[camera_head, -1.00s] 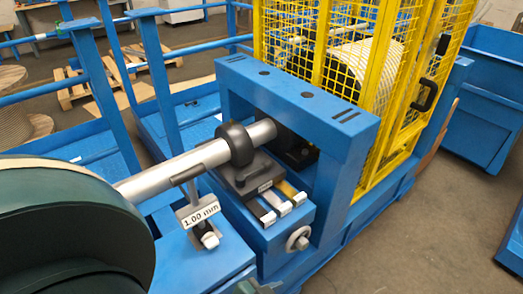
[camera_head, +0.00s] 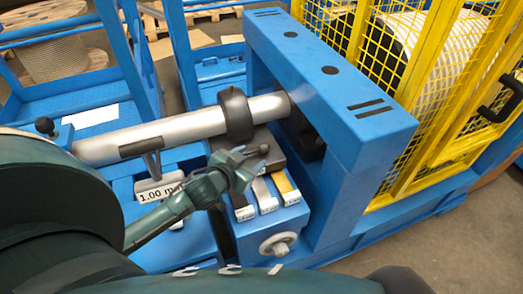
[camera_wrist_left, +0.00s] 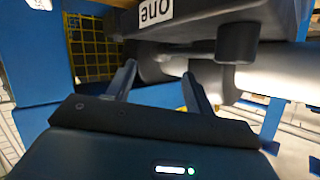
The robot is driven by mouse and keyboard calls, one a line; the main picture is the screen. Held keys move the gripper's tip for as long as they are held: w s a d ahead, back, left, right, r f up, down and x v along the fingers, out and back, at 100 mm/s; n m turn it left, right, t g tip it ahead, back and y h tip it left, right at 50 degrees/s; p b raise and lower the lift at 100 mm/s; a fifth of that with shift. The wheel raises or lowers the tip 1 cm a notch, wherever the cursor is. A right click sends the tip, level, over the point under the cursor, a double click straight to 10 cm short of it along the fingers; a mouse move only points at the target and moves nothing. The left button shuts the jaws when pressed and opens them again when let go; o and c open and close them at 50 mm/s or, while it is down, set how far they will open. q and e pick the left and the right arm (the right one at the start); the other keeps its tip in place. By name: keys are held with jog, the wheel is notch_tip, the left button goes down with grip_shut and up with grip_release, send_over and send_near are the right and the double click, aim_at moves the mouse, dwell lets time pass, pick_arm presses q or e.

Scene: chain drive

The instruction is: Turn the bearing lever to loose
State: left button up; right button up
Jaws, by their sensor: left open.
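A silver shaft (camera_head: 180,130) runs through a black ring-shaped collar (camera_head: 236,112) at the blue frame; the shaft also shows in the wrist view (camera_wrist_left: 275,72). A dark ball knob (camera_head: 264,148) shows beside my left gripper (camera_head: 240,165) and may be part of the bearing lever; I cannot tell its setting. My left gripper is just in front of and below the collar. In the wrist view my left gripper (camera_wrist_left: 160,85) has its fingers apart with nothing held. A black block with a partly cut-off label (camera_wrist_left: 155,12) hangs close above the fingers there. My right gripper is out of view.
The blue frame (camera_head: 335,80) stands right of the collar. Labelled coloured keys (camera_head: 265,195) and a handwheel (camera_head: 278,244) are below. A tag reading 1.00 mm (camera_head: 160,190) is left of my gripper. A yellow mesh cage (camera_head: 440,110) stands behind the frame.

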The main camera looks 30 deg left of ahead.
aim_at(261, 151)
pick_arm(q)
jog(key=x, duration=0.7)
jog(key=shift+c, duration=0.4)
jog(key=shift+f, duration=0.1)
grip_shut()
